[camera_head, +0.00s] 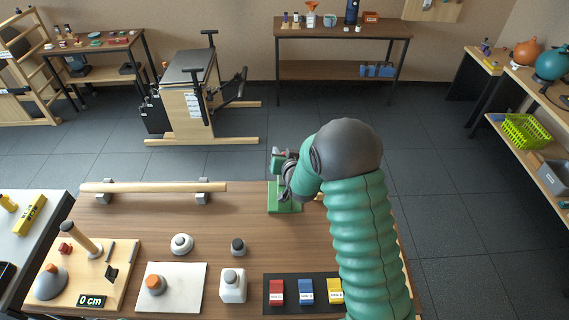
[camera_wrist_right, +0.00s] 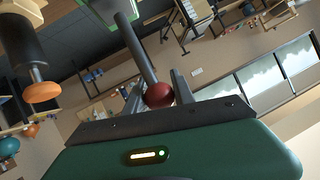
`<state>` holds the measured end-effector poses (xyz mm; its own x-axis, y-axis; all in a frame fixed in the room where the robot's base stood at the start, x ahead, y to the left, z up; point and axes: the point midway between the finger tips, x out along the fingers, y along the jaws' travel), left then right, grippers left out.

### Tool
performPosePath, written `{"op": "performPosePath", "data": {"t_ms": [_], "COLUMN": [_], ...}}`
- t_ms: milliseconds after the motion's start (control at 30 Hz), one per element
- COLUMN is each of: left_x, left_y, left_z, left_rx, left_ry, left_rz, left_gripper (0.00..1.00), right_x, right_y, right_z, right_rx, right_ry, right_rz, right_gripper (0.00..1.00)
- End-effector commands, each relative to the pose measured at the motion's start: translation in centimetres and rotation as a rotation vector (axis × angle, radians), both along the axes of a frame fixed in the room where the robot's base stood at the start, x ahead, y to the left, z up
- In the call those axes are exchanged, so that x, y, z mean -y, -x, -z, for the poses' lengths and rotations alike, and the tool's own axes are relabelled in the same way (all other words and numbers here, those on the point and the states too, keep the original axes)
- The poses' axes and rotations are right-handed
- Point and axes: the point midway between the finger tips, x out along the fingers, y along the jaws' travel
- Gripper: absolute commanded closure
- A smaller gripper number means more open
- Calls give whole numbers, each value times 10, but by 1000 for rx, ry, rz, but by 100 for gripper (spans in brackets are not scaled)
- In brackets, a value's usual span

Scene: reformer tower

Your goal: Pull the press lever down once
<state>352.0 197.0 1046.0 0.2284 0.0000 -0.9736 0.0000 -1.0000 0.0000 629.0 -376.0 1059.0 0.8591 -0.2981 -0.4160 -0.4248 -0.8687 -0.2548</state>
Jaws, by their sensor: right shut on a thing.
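The green press (camera_head: 284,207) stands at the far edge of the wooden table, partly hidden by my right arm. Its lever is a dark rod (camera_wrist_right: 138,52) with a red ball knob (camera_wrist_right: 160,95) at its end, in the right wrist view. My right gripper (camera_wrist_right: 156,88) is shut on the lever at the knob, with a finger on each side. In the head view my green right arm reaches over the table to the press and hides most of the lever. My left gripper is not in view.
A wooden bar (camera_head: 150,187) lies on supports at the table's far left. Open floor lies beyond.

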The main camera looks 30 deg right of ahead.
Motion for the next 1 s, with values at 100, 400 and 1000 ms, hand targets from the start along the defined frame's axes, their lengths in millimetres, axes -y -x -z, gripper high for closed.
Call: {"op": "performPosePath", "data": {"t_ms": [100,400,1000], "left_x": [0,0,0], "left_y": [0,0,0], "left_z": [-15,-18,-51], "left_rx": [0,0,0], "left_ry": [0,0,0], "left_rz": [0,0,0], "left_gripper": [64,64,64], "right_x": [2,4,11], "right_y": [-4,-6,-18], "right_z": [-2,4,11], "right_rx": [-41,-76,-223], "right_ry": [-25,-46,-136], "right_rz": [0,0,-1], "right_gripper": [100,100,100]}}
